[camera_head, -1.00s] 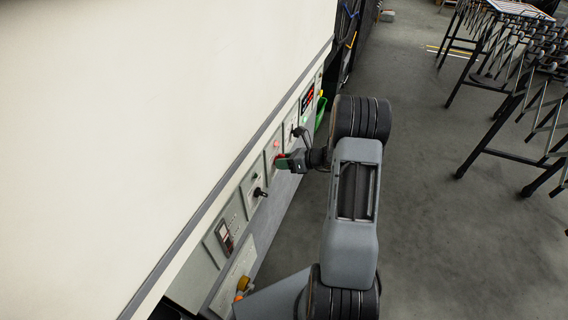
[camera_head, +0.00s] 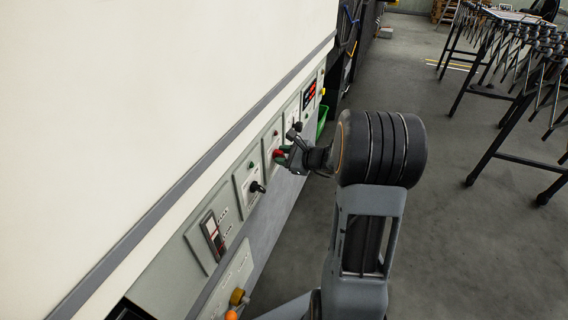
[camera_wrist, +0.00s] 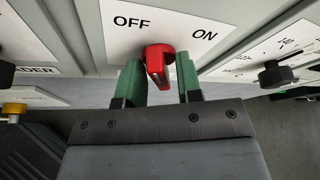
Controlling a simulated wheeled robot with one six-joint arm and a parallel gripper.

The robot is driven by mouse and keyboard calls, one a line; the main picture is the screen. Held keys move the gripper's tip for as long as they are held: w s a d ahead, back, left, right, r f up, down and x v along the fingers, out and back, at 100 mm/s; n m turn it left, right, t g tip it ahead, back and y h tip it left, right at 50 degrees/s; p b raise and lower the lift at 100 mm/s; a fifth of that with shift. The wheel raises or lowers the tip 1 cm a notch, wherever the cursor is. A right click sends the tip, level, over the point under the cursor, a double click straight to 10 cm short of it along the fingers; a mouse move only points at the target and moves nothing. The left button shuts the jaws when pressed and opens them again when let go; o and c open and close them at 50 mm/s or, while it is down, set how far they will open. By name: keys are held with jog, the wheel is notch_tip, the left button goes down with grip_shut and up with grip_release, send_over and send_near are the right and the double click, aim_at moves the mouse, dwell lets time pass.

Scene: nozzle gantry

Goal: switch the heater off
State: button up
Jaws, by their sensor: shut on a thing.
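The heater switch is a red knob (camera_wrist: 158,62) on a white plate (camera_wrist: 118,40) in the wrist view, with OFF printed at the left and ON at the right. My gripper (camera_wrist: 160,80) has its two green fingers on either side of the knob and is shut on it. The left finger lies against the knob; a narrow gap shows beside the right finger. I cannot tell which word the knob points to. In the head view my gripper (camera_head: 283,157) is at the panel, with a bit of the red knob (camera_head: 278,153) showing.
The panel also carries a black knob (camera_head: 257,187), a rocker switch (camera_head: 213,236), a red-lit display (camera_head: 309,95) and an orange-yellow knob (camera_head: 237,297). Another black knob (camera_wrist: 275,73) is right of my gripper. Open floor lies to the right, before black-legged racks (camera_head: 500,150).

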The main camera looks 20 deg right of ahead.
jog(key=shift+n+b, duration=0.3)
jog(key=shift+b, duration=0.1)
jog(key=o, duration=0.6)
jog(key=shift+s+r, duration=0.1)
jog(key=p+v, duration=0.3)
jog(key=v, duration=1)
jog(key=shift+s, duration=0.35)
